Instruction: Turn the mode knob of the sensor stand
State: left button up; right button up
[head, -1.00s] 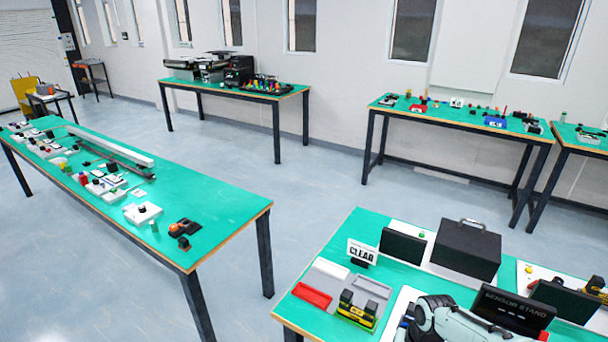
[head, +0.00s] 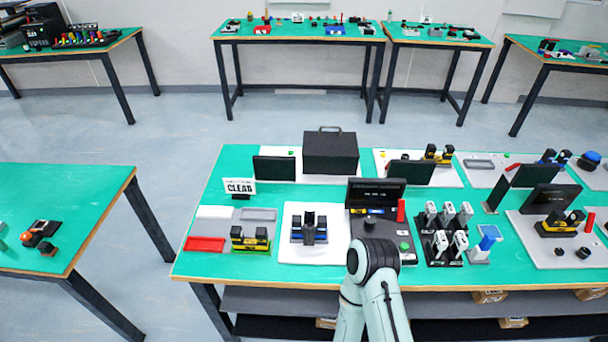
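The sensor stand (head: 376,192) is a dark upright panel with small light marks, in the right half of the head view. Below it is a dark grey base (head: 360,240) with a round green button (head: 404,246), a small yellow-and-blue part and a red cylinder (head: 401,210) at its right. A small dark knob-like shape (head: 369,224) stands on the base; I cannot tell for sure that it is the mode knob. My pale arm with a dark joint rises from the bottom edge and covers the base's front. Neither gripper is visible.
Left of the stand is a white board (head: 287,246) with a black-and-blue device. Further left are a red tray (head: 204,244) and a CLEAR sign (head: 240,187). Right is a black rack (head: 438,258) of white-and-grey tools. A black case (head: 330,152) stands behind.

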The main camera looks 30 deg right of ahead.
aim_at(370, 222)
jog(key=z, duration=1.55)
